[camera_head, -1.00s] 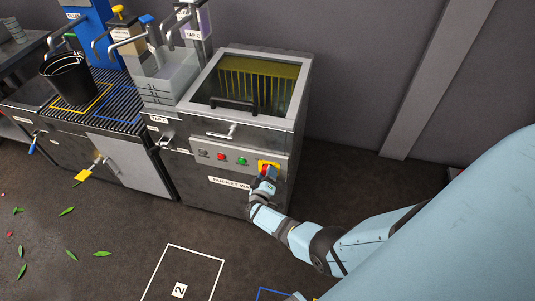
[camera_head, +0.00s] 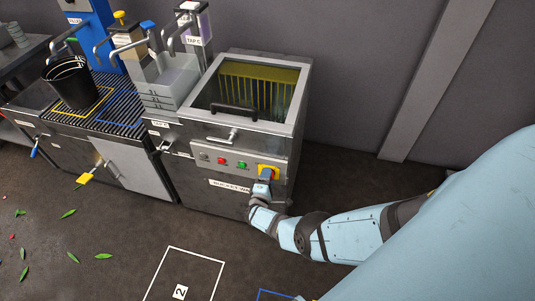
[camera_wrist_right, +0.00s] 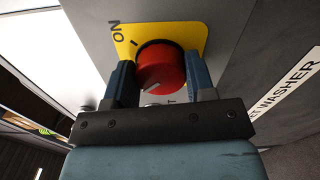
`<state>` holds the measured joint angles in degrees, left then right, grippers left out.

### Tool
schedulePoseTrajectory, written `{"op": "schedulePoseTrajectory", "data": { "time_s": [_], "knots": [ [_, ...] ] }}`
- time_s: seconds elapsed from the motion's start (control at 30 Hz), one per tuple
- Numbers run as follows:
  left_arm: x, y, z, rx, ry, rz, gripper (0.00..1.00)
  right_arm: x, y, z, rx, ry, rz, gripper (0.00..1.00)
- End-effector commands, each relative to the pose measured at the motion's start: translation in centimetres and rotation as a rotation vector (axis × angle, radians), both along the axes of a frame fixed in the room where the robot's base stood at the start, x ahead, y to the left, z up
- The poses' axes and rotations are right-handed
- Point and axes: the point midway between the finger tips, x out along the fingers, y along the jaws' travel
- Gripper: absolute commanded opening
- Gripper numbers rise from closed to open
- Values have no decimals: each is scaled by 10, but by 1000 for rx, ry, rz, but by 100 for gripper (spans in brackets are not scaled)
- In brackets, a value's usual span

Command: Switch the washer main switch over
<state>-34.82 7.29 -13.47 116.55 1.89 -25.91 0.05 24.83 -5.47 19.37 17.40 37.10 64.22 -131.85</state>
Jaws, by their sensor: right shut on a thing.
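The washer main switch is a red round knob (camera_wrist_right: 162,68) on a yellow plate (camera_wrist_right: 190,32), seen close in the right wrist view. The word ON and a black tick stand at the plate's upper left. A pale line on the knob shows at its lower left, apart from the tick. In the head view the yellow plate (camera_head: 268,167) is at the right end of the washer's front panel. My right gripper (camera_head: 266,177) is at it, fingers on both sides of the knob, shut on it. Lower lettering is partly hidden by the gripper. My left gripper is not in view.
The bucket washer (camera_head: 300,110) has a glass lid with a black handle (camera_head: 234,111). A red button (camera_head: 221,161) and a green button (camera_head: 242,165) sit left of the switch. A black bucket (camera_head: 70,85) stands on the ribbed counter. Leaves lie on the floor at left.

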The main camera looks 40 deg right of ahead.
Motion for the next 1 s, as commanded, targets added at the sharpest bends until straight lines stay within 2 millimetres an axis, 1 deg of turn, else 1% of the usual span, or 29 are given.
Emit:
{"op": "schedulePoseTrajectory", "data": {
  "time_s": [0.23,0.67,0.7,0.77,0.8,1.0],
  "knots": [
    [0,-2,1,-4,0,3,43,2,-1,2,-38,40,-1,26],
    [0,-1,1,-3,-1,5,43,2,-2,3,-46,46,-1,26],
    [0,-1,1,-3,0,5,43,2,-2,3,-46,46,-1,52],
    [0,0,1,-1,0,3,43,2,-2,3,-46,46,-1,66],
    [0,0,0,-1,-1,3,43,2,-2,2,-46,46,-1,75],
    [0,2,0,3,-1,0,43,1,-1,1,-45,47,-1,76]
  ]
}}
